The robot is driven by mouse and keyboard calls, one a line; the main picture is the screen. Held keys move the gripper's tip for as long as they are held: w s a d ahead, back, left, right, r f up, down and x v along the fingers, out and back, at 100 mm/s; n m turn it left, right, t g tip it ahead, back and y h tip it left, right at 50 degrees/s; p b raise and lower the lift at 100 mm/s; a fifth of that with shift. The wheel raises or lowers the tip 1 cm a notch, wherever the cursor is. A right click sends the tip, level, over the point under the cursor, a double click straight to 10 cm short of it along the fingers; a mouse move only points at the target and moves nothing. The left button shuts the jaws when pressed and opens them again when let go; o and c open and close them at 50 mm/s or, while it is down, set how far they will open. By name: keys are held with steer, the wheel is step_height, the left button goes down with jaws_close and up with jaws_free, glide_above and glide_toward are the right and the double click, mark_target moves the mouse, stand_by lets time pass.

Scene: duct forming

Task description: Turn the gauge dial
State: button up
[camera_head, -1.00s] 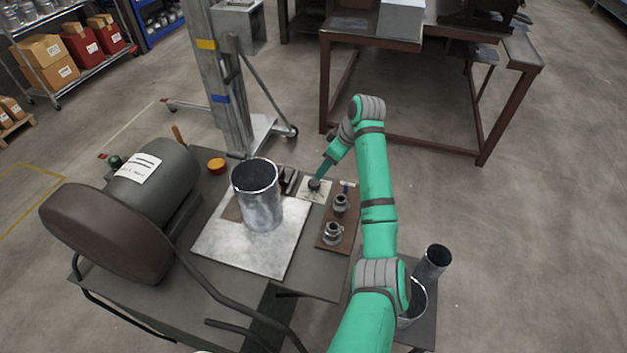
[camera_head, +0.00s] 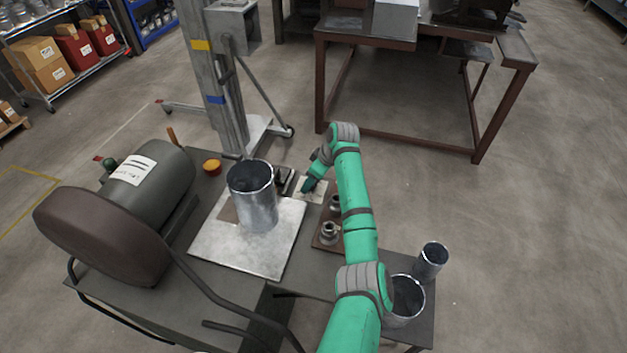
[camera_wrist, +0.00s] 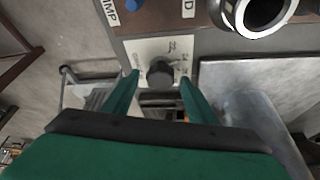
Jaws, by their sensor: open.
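The gauge dial (camera_wrist: 160,72) is a dark round knob on a pale plate (camera_wrist: 150,50) with printed marks. In the wrist view it lies between and just beyond the two green fingers of my gripper (camera_wrist: 160,90), which is open and empty. I cannot tell whether either finger touches the knob. In the head view my gripper (camera_head: 309,184) is low over the pale plate (camera_head: 318,190) at the bench's far edge, and it hides the dial.
A metal cylinder (camera_head: 255,205) stands on a bright sheet (camera_head: 215,240) to the left. A brown board (camera_head: 323,240) with two ring-shaped fittings lies close in front. A large grey machine (camera_head: 150,180) fills the bench's left. Two metal tubes stand at right, one here (camera_head: 431,262).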

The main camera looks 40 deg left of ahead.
steer(key=c, duration=1)
steer(key=shift+c, duration=0.2)
steer(key=shift+s+d+m, duration=0.1)
steer(key=shift+m, duration=0.2)
steer(key=shift+f+m+t, duration=0.1)
steer(key=shift+m+t, duration=0.3)
steer(key=shift+m, duration=0.2)
steer(key=m+t, duration=0.1)
steer(key=m, duration=0.2)
steer(key=shift+d+m+t, duration=0.2)
steer(key=shift+m+t, duration=0.1)
steer(key=shift+m, duration=0.4)
steer(key=shift+a+m+t, duration=0.1)
steer(key=shift+m+t, duration=0.2)
steer(key=shift+m, duration=0.4)
steer(key=shift+s+a, duration=0.15)
steer(key=shift+s, duration=0.05)
